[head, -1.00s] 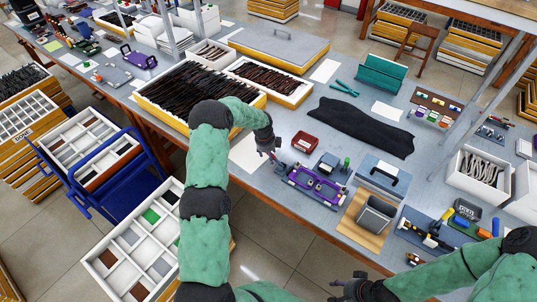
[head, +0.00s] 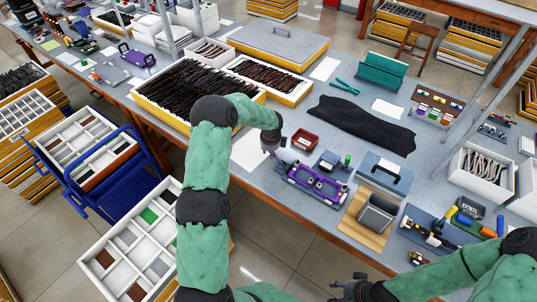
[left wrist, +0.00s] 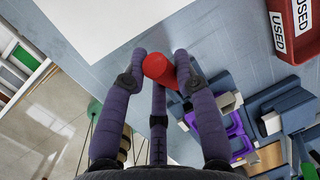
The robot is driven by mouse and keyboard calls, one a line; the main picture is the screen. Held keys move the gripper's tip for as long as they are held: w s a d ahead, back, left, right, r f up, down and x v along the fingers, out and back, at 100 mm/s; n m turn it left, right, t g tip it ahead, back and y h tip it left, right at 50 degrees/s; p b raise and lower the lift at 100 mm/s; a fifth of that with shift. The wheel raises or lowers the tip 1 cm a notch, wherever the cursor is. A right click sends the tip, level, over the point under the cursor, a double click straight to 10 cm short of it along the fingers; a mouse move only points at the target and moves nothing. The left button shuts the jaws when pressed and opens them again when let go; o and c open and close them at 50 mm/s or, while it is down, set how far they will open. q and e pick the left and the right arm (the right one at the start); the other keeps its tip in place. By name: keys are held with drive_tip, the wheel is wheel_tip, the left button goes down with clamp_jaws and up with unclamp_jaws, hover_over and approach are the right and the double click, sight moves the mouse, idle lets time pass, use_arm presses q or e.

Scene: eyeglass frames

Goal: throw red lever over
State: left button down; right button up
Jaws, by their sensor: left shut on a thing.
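My left gripper (head: 270,149) is above the front part of the grey bench, just left of the purple fixture (head: 318,186). In the left wrist view its purple fingers (left wrist: 162,72) are shut on a red lever knob (left wrist: 158,67). The lever's lower part is hidden behind the fingers and knob.
A red labelled tray (head: 305,140) lies just behind the fixture. A grey bin (head: 377,212) and a blue-grey box with a black handle (head: 385,172) stand to the right. A black cloth (head: 360,126) lies behind. White paper (head: 249,152) is left of my gripper.

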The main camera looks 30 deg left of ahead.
sight(277, 159)
use_arm(q)
drive_tip(key=d+y+b, duration=0.1)
drive_tip(key=b, duration=0.1)
drive_tip(key=r+y+b, duration=0.1)
drive_tip(key=b, duration=0.1)
drive_tip(key=d+y+b, duration=0.1)
drive_tip(key=y+b, duration=0.1)
drive_tip(key=b, duration=0.1)
drive_tip(key=shift+d+r+t, duration=0.2)
drive_tip(key=shift+d+t, duration=0.1)
drive_tip(key=shift+d, duration=0.05)
drive_tip(key=shift+d+r+m+y+b, duration=0.3)
drive_tip(key=shift+d+y+b, duration=0.1)
drive_tip(key=shift+y+b, duration=0.4)
drive_tip(key=shift+s+d+r+y+b, duration=0.15)
drive_tip(key=shift+d+r+y+b, duration=0.15)
drive_tip(key=shift+d+y+b, duration=0.65)
drive_tip(key=shift+a+y, duration=0.25)
drive_tip(key=c, duration=0.9)
unclamp_jaws()
drive_tip(key=shift+d, duration=0.1)
drive_tip(key=v, duration=1.2)
drive_tip(key=shift+s, duration=0.2)
